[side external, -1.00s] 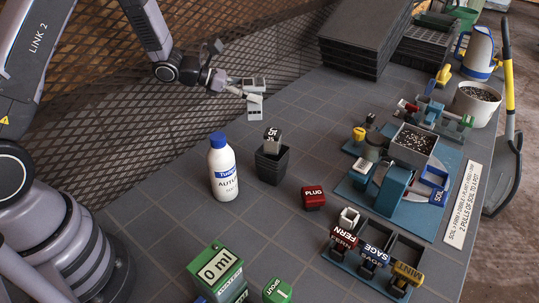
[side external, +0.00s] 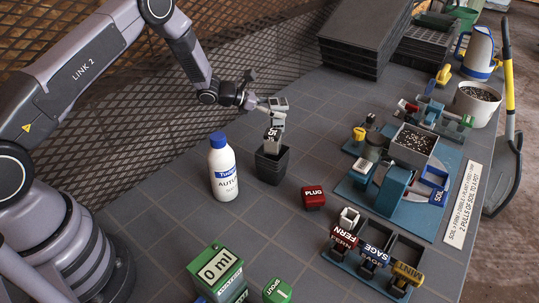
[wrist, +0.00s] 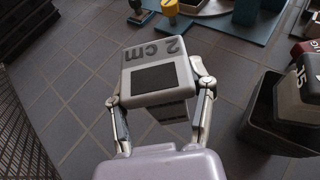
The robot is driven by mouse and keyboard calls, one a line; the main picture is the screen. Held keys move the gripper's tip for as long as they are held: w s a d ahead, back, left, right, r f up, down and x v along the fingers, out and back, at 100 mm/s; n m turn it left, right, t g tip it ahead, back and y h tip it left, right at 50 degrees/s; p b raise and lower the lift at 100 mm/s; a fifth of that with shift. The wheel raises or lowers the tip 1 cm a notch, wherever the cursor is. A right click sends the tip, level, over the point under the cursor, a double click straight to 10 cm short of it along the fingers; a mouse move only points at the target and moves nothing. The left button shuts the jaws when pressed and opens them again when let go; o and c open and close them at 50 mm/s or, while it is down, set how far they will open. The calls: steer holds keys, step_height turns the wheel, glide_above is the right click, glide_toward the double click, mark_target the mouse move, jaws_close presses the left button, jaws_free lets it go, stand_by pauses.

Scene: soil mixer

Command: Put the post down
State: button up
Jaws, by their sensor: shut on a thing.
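The post is a light grey block marked "2 cm" with a dark panel on its top, seen close in the wrist view (wrist: 155,55). My gripper (wrist: 159,92) is shut on it, one finger at each side. In the side view, my gripper (side external: 268,108) holds the post (side external: 279,102) up just behind the dark pot (side external: 271,166). A grey labelled block (side external: 272,138) stands in that pot. The post's underside is hidden, and I cannot tell its exact height above the table.
A white bottle with a blue cap (side external: 223,172) stands left of the pot, and a red PLUG block (side external: 313,197) right of it. The blue soil station (side external: 398,185) and labelled tray (side external: 372,250) lie further right. The tabletop behind the pot is clear.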

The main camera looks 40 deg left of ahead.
steer(key=shift+w+d+f, duration=0.1)
steer(key=shift+w+f, duration=0.5)
steer(key=shift+f, duration=0.6)
steer(key=shift+w+f, duration=0.55)
steer(key=shift+f, duration=0.65)
steer(key=shift+w+d+f, duration=0.1)
steer(key=shift+w+f, duration=0.5)
steer(key=shift+f, duration=0.6)
steer(key=shift+f, duration=0.2)
steer(key=o, duration=1.2)
steer(key=shift+c, duration=0.2)
